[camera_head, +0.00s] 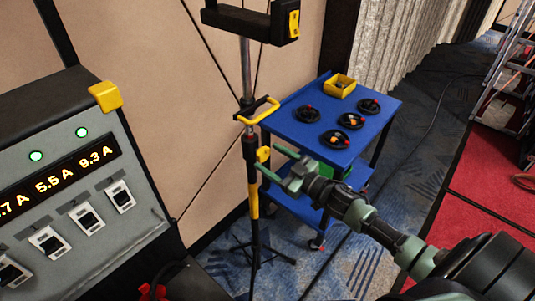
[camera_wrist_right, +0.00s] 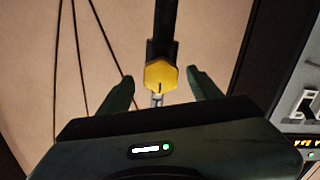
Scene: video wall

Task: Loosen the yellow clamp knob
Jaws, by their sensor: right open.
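The yellow clamp knob (camera_head: 263,154) sits on the side of a dark collar on an upright stand pole (camera_head: 254,195). In the right wrist view the knob (camera_wrist_right: 159,74) shows as a yellow faceted shape with a dark mark, below a black pole. My right gripper (camera_head: 266,157) is open, its green fingers pointing at the knob. In the right wrist view the knob appears between the two fingertips of my right gripper (camera_wrist_right: 161,76), with a gap on each side. No contact shows. My left gripper is not in view.
A blue cart (camera_head: 297,130) with several black cable coils and a yellow box (camera_head: 339,85) stands behind. A grey power panel (camera_head: 75,190) with lit readouts is at left. A yellow handle (camera_head: 259,111) sits above the knob. A ladder (camera_head: 510,70) stands at right.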

